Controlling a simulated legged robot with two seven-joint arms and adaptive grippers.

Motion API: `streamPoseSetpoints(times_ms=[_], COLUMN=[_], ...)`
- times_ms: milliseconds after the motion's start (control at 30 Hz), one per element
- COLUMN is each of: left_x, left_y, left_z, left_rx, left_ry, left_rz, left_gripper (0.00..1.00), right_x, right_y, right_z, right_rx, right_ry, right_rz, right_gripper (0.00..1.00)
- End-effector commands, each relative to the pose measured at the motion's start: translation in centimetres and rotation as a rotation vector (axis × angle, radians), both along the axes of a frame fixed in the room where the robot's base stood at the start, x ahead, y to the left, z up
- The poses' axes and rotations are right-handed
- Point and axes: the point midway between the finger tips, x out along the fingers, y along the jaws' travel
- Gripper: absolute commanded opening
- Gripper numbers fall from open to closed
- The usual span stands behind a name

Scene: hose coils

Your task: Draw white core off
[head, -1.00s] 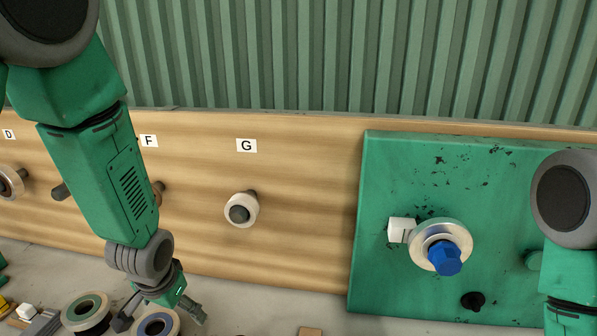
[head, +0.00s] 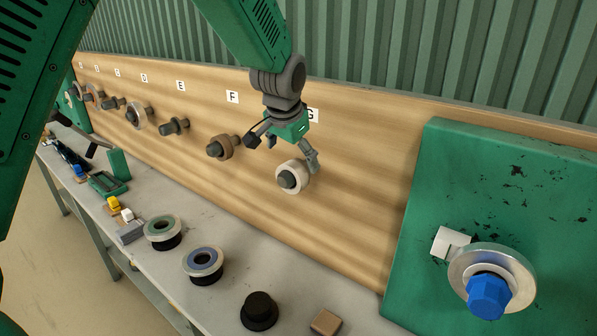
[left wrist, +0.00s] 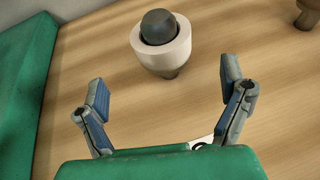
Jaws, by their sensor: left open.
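The white core (head: 303,178) is a short pale ring around a dark grey peg (head: 287,179) below the label G on the wooden board. My left gripper (head: 291,152) is open and empty, just above the core in the head view, its fingers pointing down toward it. In the left wrist view the core (left wrist: 163,56) sits at the top centre, beyond the gap between the open fingers (left wrist: 164,84), with the peg's round end standing out of it. The fingers do not appear to touch it. My right gripper is not in view.
A brown core (head: 222,147) is on the peg at F, to the left. A green panel (head: 420,240) with a silver disc (head: 520,283) and blue knob (head: 489,296) stands at right. Two ringed spools (head: 163,228) (head: 203,262), a black piece (head: 259,311) and a tan block (head: 325,321) are on the bench below.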

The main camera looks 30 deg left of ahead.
Motion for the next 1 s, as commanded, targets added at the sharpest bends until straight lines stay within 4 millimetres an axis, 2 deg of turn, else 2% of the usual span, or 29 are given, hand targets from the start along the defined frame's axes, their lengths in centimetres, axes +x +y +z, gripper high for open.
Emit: streamPoseSetpoints(times_ms=[200,400,600,867,900,967,1000], left_x=[1.6,2.7,3.2,3.3,3.3,3.3,3.3], left_y=[0.7,1.0,1.2,1.2,1.2,1.2,1.2], left_z=[-4.0,-6.5,-7.6,-7.7,-7.7,-7.7,-7.7], left_rx=[-0.001,-0.001,0.000,0.000,0.000,0.000,-0.001], left_ry=[0.003,0.001,-0.002,-0.002,-0.001,-0.001,-0.001], left_rz=[0.001,0.002,0.002,0.002,0.002,0.002,0.002], left_gripper=[0.90,0.90,0.90,0.90,0.83,0.62,0.48], right_x=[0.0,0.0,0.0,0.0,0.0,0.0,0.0], right_y=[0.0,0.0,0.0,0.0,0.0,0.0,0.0], right_z=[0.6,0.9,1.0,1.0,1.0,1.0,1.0], right_rx=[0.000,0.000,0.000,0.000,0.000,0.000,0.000], right_ry=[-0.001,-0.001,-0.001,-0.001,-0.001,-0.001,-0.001], right_rz=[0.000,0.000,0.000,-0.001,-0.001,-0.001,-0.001], right_gripper=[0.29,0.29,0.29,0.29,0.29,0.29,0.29])
